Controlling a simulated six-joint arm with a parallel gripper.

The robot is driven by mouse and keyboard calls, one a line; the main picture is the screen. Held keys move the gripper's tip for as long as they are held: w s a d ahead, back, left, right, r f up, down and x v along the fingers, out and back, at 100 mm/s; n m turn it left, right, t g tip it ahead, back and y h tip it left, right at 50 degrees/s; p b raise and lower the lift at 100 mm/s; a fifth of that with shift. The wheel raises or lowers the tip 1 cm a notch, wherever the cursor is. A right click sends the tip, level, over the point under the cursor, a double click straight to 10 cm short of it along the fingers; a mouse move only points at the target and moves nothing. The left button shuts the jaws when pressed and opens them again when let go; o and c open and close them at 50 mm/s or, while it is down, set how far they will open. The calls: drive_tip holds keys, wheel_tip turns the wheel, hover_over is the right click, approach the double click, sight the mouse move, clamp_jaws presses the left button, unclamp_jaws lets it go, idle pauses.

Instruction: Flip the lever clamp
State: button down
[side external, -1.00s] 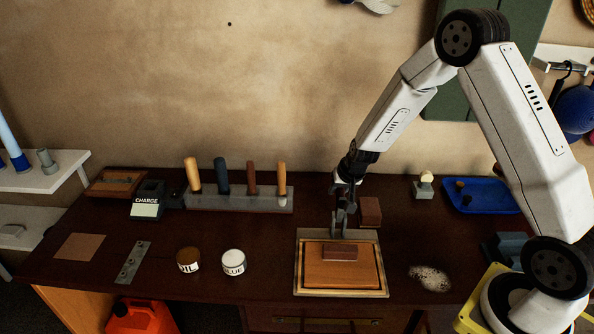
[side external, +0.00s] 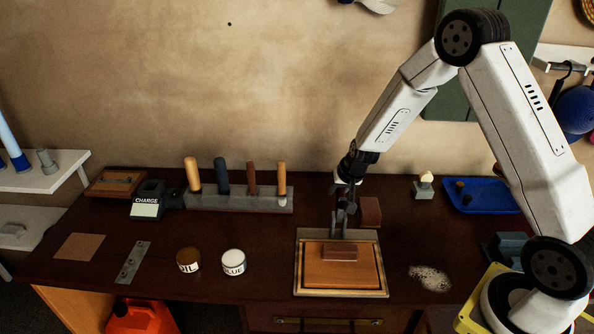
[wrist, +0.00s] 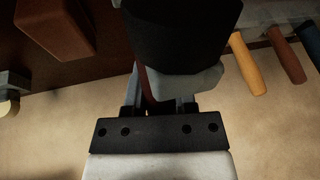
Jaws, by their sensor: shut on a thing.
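My gripper (side external: 340,224) points down at the back edge of a light-framed board (side external: 301,262). It is shut on a part that I take to be the lever clamp, which the fingers mostly hide. An orange-brown wooden panel (side external: 322,273) lies flat inside the frame, with a small brown block (side external: 340,253) on it near the gripper. In the wrist view a dark blunt body with a grey end covers the top middle, and a thin red-brown strip (wrist: 151,85) shows beside it. I cannot tell if that strip is the lever.
A red-brown block (side external: 371,212) stands close right of the gripper. A tool rack (side external: 240,201) with several handles is behind left. Two tins, brown (side external: 188,260) and white (side external: 233,262), stand left of the board. A blue tray (side external: 485,198) is at right.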

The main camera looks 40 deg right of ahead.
sight(341, 207)
drive_tip(key=shift+s+a+r, duration=0.1)
drive_tip(key=shift+a+r, duration=0.05)
drive_tip(key=shift+s+a+r+t+h, duration=0.25)
drive_tip(key=shift+s+a+t+h, duration=0.1)
drive_tip(key=shift+t+h, duration=0.25)
drive_tip(key=shift+s+a+r+t+h, duration=0.25)
drive_tip(key=shift+a+t+h, duration=0.05)
drive_tip(key=shift+t+h, duration=0.3)
drive_tip(key=shift+s+a+r+n+t+h, duration=0.2)
drive_tip(key=shift+s+a+n+t+h, duration=0.3)
drive_tip(key=shift+s+a+t+h, duration=0.75)
drive_tip(key=shift+t+h, duration=0.15)
drive_tip(key=shift+t, duration=0.2)
drive_tip(key=shift+s+a+t+h, duration=0.2)
drive_tip(key=shift+t+h, duration=0.2)
drive_tip(key=shift+t, duration=0.2)
drive_tip(key=shift+s+a+f+n+t+h, duration=0.25)
drive_tip(key=shift+s+a+n+t+h, duration=0.25)
drive_tip(key=shift+t+h, duration=0.4)
drive_tip(key=shift+s+a, duration=0.1)
drive_tip(key=shift+s, duration=0.05)
drive_tip(key=shift+c, duration=2.1)
unclamp_jaws()
